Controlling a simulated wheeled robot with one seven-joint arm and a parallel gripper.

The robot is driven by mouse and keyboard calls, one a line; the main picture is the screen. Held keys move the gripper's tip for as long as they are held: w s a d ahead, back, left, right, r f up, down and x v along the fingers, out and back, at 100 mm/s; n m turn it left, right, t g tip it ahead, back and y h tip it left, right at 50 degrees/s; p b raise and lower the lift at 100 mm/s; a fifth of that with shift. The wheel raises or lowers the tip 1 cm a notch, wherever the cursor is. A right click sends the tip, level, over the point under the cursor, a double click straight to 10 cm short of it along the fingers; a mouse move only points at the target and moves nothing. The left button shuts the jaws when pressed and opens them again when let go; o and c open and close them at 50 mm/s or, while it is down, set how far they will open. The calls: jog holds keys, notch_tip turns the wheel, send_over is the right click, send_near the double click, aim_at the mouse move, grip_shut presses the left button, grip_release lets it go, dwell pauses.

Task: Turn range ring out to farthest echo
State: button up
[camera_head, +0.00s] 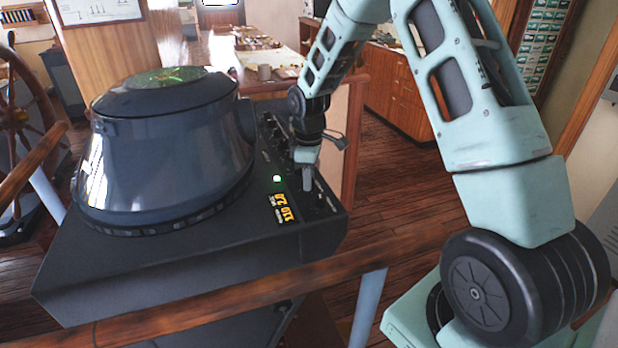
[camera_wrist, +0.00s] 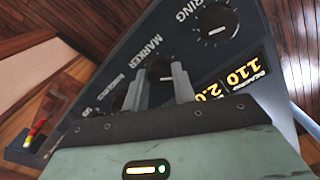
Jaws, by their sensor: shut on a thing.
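The dark radar console (camera_head: 120,270) carries a hooded drum with a round screen (camera_head: 165,78) on top. Green traces show on the screen, but the ring and echoes are too small to tell apart. My gripper (camera_head: 308,178) points down at the control panel on the console's right side. In the wrist view my gripper (camera_wrist: 163,88) has its two fingers around a dark knob (camera_wrist: 160,70) labelled MARKER, shut on it. The fingers partly hide the knob. An amber readout (camera_head: 283,208) shows on the panel; in the wrist view the readout (camera_wrist: 236,82) seems to read 110 and 2.0.
Another knob (camera_wrist: 213,25) with a white pointer, its label ending in RING, sits near the held one. A wooden rail (camera_head: 230,295) runs across in front of the console. A ship's wheel (camera_head: 25,150) stands at left, and a chart table (camera_head: 270,65) is behind.

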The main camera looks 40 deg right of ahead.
jog(key=m, duration=0.3)
jog(key=shift+m, duration=0.3)
jog(key=m, duration=0.4)
jog(key=shift+m+b, duration=0.3)
jog(key=shift+b, duration=0.05)
jog(key=m, duration=0.3)
jog(key=shift+m, duration=0.3)
jog(key=m, duration=0.3)
jog(key=shift+r+m+p, duration=0.1)
jog(key=shift+m+p, duration=0.2)
jog(key=shift+p, duration=0.05)
jog(key=m+p, duration=0.1)
jog(key=m, duration=0.2)
jog(key=shift+m, duration=0.4)
jog(key=m+p, duration=0.1)
jog(key=m, duration=0.2)
jog(key=m+p, duration=0.1)
jog(key=m, duration=0.3)
jog(key=shift+p, duration=0.4)
jog(key=shift+m+p, duration=0.85)
jog(key=shift+m, duration=1.05)
